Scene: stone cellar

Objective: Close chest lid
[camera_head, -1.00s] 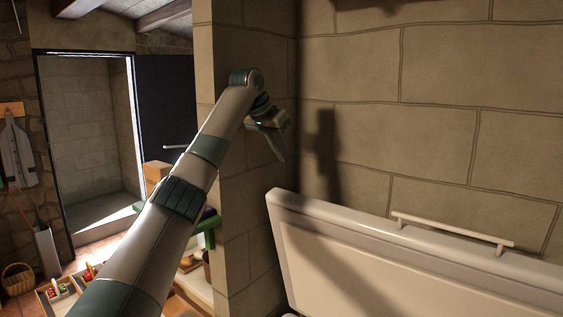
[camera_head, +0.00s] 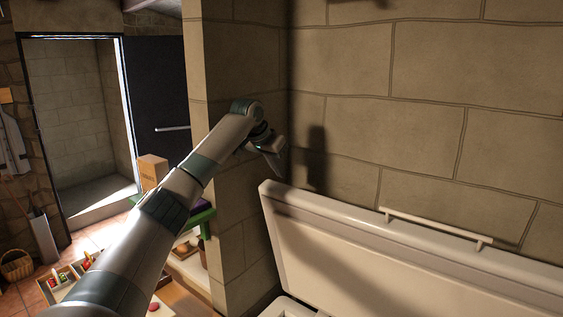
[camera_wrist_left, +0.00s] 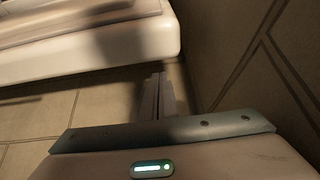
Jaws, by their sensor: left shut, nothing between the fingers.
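The white chest lid (camera_head: 375,255) stands open, tilted up in front of the stone wall, with a pale bar handle (camera_head: 435,228) along its top edge. A little of the white chest body (camera_head: 287,308) shows below it; the rest is out of frame. My left gripper (camera_head: 279,170) is shut and empty, near the lid's upper left corner. In the left wrist view the shut fingers (camera_wrist_left: 159,95) point to the narrow space beside the lid's edge (camera_wrist_left: 110,50) and the wall. I cannot tell whether they touch the lid. My right gripper is not in view.
The stone wall (camera_head: 440,85) is close behind the lid, and a stone pillar (camera_head: 240,60) stands behind my left arm. At the left are a doorway (camera_head: 80,120), a cardboard box (camera_head: 152,170), a wicker basket (camera_head: 16,265) and trays with small goods (camera_head: 62,283).

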